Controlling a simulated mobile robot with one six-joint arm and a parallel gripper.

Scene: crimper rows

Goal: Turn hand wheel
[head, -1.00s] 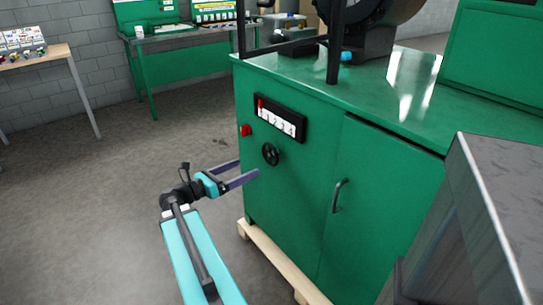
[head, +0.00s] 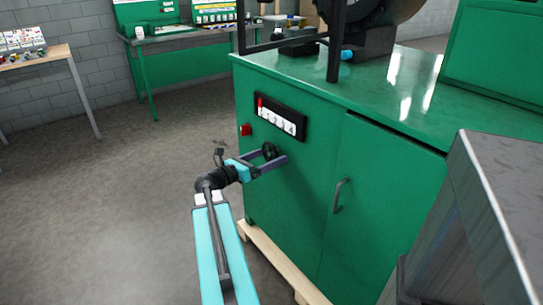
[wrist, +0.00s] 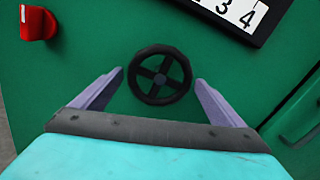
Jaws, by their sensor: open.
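The black hand wheel (head: 269,151) is on the front of the green machine cabinet, below the numbered scale. In the wrist view the wheel (wrist: 159,75) shows whole, with its spokes and hub, between the two purple fingers. My gripper (head: 279,158) is open in front of the wheel, with a finger on either side of it in the picture. In the wrist view my gripper (wrist: 159,78) has a gap between each fingertip and the rim. I cannot tell how far the fingertips are from the panel.
The black scale with white number tiles (head: 281,117) is above the wheel, and a red knob (head: 245,129) is up and to its left. A door handle (head: 338,195) sticks out at the right. A grey metal box (head: 490,220) stands at the near right.

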